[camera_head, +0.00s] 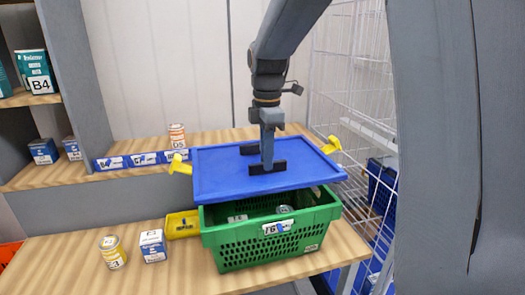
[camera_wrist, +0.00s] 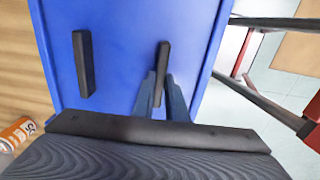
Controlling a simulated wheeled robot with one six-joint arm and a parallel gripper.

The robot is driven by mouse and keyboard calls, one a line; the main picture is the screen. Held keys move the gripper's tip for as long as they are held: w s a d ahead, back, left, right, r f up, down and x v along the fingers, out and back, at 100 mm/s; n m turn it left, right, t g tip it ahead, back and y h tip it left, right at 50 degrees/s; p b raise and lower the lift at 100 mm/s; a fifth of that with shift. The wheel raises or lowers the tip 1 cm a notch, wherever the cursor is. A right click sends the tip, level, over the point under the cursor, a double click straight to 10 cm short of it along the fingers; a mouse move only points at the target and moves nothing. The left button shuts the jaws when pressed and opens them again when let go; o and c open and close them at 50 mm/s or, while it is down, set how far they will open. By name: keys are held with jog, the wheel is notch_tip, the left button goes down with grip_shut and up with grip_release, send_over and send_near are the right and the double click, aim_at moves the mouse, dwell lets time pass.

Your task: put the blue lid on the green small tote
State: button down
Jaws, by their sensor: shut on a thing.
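The blue lid (camera_head: 225,178) has two black bar handles on top and yellow clips at its left and right ends. My gripper (camera_head: 267,166) is shut on one of the lid's black handles; in the wrist view my gripper (camera_wrist: 161,95) pinches the right-hand bar (camera_wrist: 163,60), and the other bar on the blue lid (camera_wrist: 115,60) is free. The green small tote (camera_head: 270,247) stands on the wooden table under the lid. The lid is above the tote's rim, slightly tilted, with a gap at the front and right. Some cans show inside the tote.
A yellow can (camera_head: 112,252), a blue-and-white box (camera_head: 152,246) and a yellow bin (camera_head: 182,224) stand left of the tote. An orange-and-white can (camera_head: 177,136) is on the shelf behind. A white wire rack (camera_head: 355,120) is close on the right.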

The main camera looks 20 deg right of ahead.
aim_at(267, 173)
jog(key=shift+f+b, duration=1.6)
jog(key=shift+b, duration=0.25)
jog(key=shift+f+b, duration=0.45)
jog(key=shift+f, duration=1.7)
jog(key=shift+s+f, duration=0.15)
jog(key=shift+f, duration=0.2)
jog(key=c, duration=1.7)
grip_release()
